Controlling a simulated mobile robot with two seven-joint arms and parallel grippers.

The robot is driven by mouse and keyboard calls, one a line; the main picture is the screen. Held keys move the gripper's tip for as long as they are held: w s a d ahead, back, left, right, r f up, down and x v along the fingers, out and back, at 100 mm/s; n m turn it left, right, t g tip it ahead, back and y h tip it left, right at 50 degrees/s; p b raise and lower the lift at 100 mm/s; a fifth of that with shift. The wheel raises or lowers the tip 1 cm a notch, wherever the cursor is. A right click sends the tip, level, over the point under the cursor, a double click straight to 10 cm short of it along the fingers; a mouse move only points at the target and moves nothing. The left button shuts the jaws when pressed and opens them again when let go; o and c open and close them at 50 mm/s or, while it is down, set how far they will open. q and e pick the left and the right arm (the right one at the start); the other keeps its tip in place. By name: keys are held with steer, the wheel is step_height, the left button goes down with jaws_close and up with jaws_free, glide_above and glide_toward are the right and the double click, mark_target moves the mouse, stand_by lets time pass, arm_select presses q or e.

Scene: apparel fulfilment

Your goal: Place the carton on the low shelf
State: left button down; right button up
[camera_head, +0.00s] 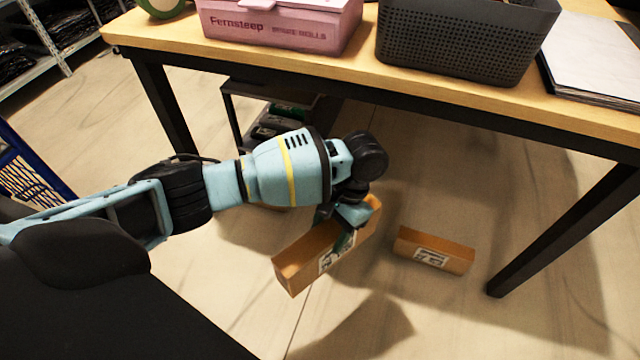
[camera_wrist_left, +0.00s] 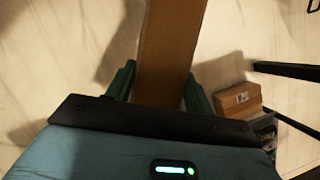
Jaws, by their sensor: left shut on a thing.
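A long brown carton (camera_head: 297,268) with a white printed label is held tilted above the floor by my left gripper (camera_head: 345,222). The left wrist view shows the same carton (camera_wrist_left: 168,45) between the two green fingers of the left gripper (camera_wrist_left: 157,85), which is shut on it. A low black shelf (camera_head: 232,112) with dark and green items stands under the table, left of and beyond the gripper. My left arm hides part of it. My right gripper is not in view.
Another labelled carton (camera_head: 434,250) lies on the floor right of the held one. A wooden table (camera_head: 370,82) with black legs stands over this area, carrying a pink box (camera_head: 280,25), a dark basket (camera_head: 460,40) and papers (camera_head: 595,60). A blue mesh item (camera_head: 30,170) is at left.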

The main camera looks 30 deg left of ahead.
arm_select(q)
steer(key=shift+n+h, duration=0.3)
steer(key=shift+n, duration=0.5)
steer(key=r, duration=0.6)
steer(key=s+r, duration=0.1)
steer(key=r, duration=0.2)
steer(key=shift+s+a+r, duration=0.1)
steer(key=shift+a, duration=0.15)
steer(key=s+a+r+n, duration=0.1)
steer(key=s+r, duration=0.6)
steer(key=r, duration=0.3)
steer(key=shift+a+r+n+h, duration=0.35)
steer(key=shift+n+h, duration=0.05)
steer(key=shift+a, duration=0.1)
